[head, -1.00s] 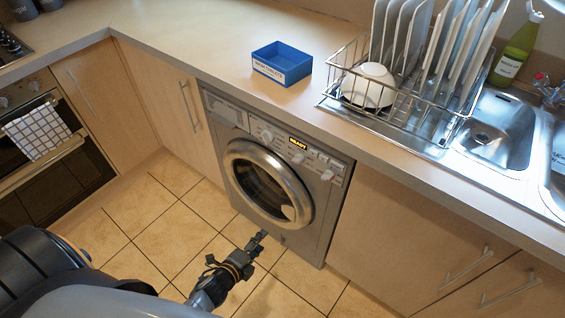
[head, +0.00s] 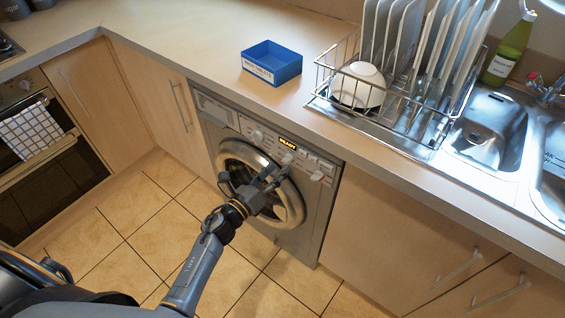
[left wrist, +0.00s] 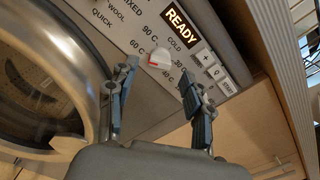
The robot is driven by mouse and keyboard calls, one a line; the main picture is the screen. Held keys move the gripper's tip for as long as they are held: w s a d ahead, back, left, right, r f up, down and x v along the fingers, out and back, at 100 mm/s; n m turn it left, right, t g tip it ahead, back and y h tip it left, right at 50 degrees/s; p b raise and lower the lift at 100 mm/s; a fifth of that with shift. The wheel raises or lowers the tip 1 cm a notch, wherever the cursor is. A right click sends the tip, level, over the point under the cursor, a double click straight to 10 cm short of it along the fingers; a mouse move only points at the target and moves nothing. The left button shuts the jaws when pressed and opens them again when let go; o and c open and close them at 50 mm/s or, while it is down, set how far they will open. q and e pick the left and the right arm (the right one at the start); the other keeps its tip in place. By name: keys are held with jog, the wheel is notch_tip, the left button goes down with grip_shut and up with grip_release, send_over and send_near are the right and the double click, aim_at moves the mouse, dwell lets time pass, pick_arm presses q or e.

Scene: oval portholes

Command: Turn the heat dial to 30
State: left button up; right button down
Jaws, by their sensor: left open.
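The heat dial (head: 287,158) is a small pale knob below the lit READY display (head: 287,142) on the washing machine (head: 310,215). In the left wrist view the heat dial (left wrist: 158,58) is white with a small red mark, ringed by labels 90 C, 60 C, 40 C, 30 and COLD. I cannot tell exactly which label it points to. My left gripper (head: 268,177) is in front of the machine, just below the panel. In the left wrist view its open fingers (left wrist: 156,72) lie on either side of the dial in the picture, apparently short of it. My right gripper is not in view.
The round door (head: 292,204) lies below the panel. Above on the counter are a blue box (head: 271,62) and a dish rack (head: 390,100). The tiled floor (head: 140,215) is clear.

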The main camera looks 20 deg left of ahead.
aim_at(285, 163)
pick_arm(q)
jog(key=shift+x, duration=1.8)
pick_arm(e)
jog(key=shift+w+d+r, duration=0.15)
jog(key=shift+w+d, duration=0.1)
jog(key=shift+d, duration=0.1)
pick_arm(q)
grip_shut()
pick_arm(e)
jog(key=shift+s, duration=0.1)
pick_arm(q)
jog(key=shift+n, duration=0.3)
